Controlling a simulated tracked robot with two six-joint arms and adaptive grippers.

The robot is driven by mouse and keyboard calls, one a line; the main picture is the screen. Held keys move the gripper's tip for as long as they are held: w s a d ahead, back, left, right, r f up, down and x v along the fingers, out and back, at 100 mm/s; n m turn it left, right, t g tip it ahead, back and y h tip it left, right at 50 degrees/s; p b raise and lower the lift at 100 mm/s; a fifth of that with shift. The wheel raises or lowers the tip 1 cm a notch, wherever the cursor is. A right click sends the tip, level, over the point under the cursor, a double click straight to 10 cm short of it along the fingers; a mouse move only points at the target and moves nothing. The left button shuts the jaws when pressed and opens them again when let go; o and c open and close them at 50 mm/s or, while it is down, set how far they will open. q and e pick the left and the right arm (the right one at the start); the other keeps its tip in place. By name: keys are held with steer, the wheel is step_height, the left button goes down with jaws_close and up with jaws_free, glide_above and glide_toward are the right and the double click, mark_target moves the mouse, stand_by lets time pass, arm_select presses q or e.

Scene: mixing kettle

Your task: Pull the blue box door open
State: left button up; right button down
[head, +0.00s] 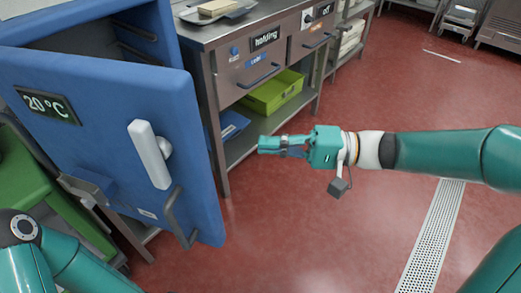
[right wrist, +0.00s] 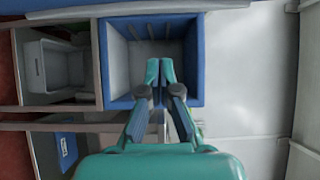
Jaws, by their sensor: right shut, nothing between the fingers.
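The blue box (head: 160,18) stands at the upper left of the head view. Its blue door (head: 100,110) stands swung open towards me, with a 20 °C display, a white handle (head: 150,154) and a grey bar handle (head: 178,218). Part of the interior shows behind the door's top edge. The right wrist view looks at the open box (right wrist: 180,55), with a grey inside. My right gripper (head: 263,145) is shut and empty, to the right of the door and apart from it. It also shows in the right wrist view (right wrist: 160,65). My left gripper is out of view.
A steel counter (head: 225,28) with drawers stands right of the box. A lime green crate (head: 273,95) and a blue tray (head: 233,124) sit on its lower shelf. A green item (head: 25,180) is at the left edge. Red floor is clear right of the door.

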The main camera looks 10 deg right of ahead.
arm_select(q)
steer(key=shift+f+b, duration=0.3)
arm_select(e)
steer(key=s+a, duration=0.1)
steer(key=a, duration=0.9)
steer(key=shift+f, duration=0.1)
